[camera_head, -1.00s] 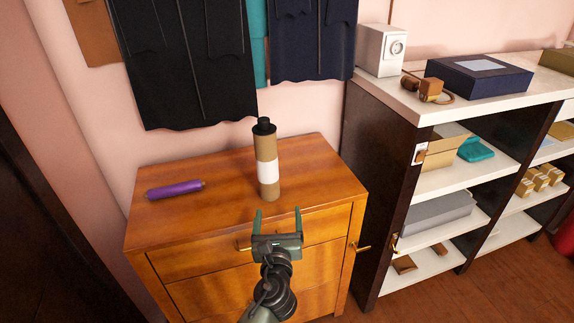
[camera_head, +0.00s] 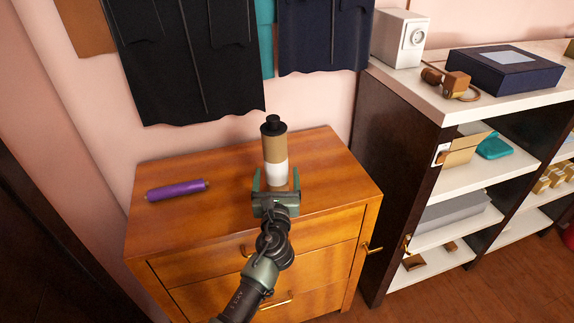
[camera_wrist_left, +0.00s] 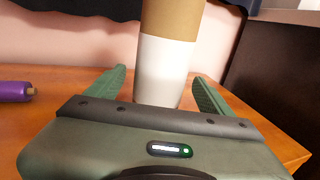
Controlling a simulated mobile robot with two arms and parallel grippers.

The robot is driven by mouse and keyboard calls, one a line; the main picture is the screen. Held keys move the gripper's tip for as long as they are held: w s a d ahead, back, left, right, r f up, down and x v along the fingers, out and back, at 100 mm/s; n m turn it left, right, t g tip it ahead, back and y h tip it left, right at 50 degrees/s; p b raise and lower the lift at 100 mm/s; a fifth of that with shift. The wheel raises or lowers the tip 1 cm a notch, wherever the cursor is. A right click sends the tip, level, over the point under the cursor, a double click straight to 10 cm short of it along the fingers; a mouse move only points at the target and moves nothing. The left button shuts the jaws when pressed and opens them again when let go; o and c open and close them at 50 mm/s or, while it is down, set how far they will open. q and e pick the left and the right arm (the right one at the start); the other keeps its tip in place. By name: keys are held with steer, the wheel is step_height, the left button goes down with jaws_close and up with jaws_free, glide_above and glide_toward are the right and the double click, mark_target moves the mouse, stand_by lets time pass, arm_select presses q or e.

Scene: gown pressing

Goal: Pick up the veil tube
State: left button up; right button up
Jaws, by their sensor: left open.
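The veil tube (camera_head: 274,148) is a tan cylinder with a white band and a black cap, standing upright on the wooden dresser (camera_head: 222,222). My left gripper (camera_head: 275,180) is open at the tube's near side, low down, with one finger to each side of it. In the left wrist view the tube (camera_wrist_left: 166,62) stands between the two green fingers (camera_wrist_left: 160,92), with a gap on both sides. Its lower end is partly hidden by the gripper body. My right gripper is not in view.
A purple roll (camera_head: 176,190) lies on the dresser's left part. Dark gowns (camera_head: 185,55) hang on the wall behind. A shelf unit (camera_head: 440,105) with boxes stands to the right. The dresser top right of the tube is clear.

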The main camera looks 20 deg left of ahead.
arm_select(q)
steer(key=shift+x, duration=1.05)
steer(key=shift+d, duration=0.1)
steer(key=c, duration=1.5)
jaws_close()
steer(key=shift+r, duration=0.15)
